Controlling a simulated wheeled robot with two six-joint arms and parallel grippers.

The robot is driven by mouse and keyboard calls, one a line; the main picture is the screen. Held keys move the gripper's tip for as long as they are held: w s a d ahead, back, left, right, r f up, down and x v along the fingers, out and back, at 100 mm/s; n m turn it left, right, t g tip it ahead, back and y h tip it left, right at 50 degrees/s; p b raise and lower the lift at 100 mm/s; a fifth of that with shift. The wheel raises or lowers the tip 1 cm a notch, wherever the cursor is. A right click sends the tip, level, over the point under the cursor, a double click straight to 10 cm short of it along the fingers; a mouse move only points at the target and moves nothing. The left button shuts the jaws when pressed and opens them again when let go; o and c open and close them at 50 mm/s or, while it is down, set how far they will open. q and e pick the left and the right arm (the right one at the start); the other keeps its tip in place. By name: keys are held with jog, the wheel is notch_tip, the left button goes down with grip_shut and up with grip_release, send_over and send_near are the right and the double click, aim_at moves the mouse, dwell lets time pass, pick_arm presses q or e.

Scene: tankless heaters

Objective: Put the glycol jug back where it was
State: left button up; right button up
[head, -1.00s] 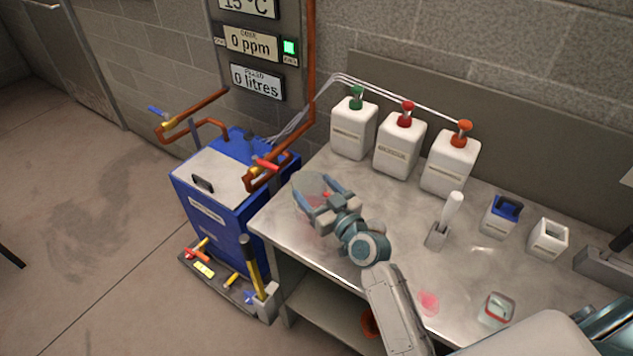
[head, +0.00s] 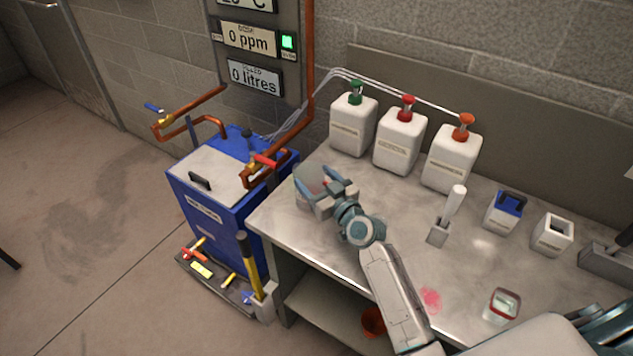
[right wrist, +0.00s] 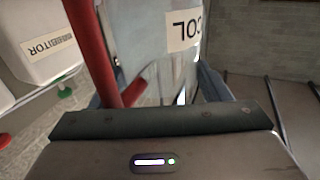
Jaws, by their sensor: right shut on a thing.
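The glycol jug (head: 311,178) is a pale, see-through container near the table's left end, in front of the white jugs. My right gripper (head: 325,193) is shut on it, reaching from the near side and hiding much of it. In the right wrist view the jug (right wrist: 150,30) fills the space ahead of the gripper (right wrist: 165,100), its label reading "COL" and seen turned over. A red bar (right wrist: 92,50) runs beside it. I cannot tell whether the jug's base touches the table. My left gripper is not in view.
Several white jugs with coloured pump tops stand along the table's back, one with a green top (head: 353,125). A white-handled brush in a holder (head: 438,234), a blue-topped box (head: 502,215) and a glass container (head: 501,307) are to the right. A blue heater unit (head: 215,205) stands left.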

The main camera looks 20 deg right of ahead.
jog(key=shift+f, duration=0.1)
jog(key=o, duration=1.5)
jog(key=shift+c, duration=0.2)
jog(key=shift+r, duration=0.2)
jog(key=b+v, duration=0.3)
jog(key=v, duration=0.9)
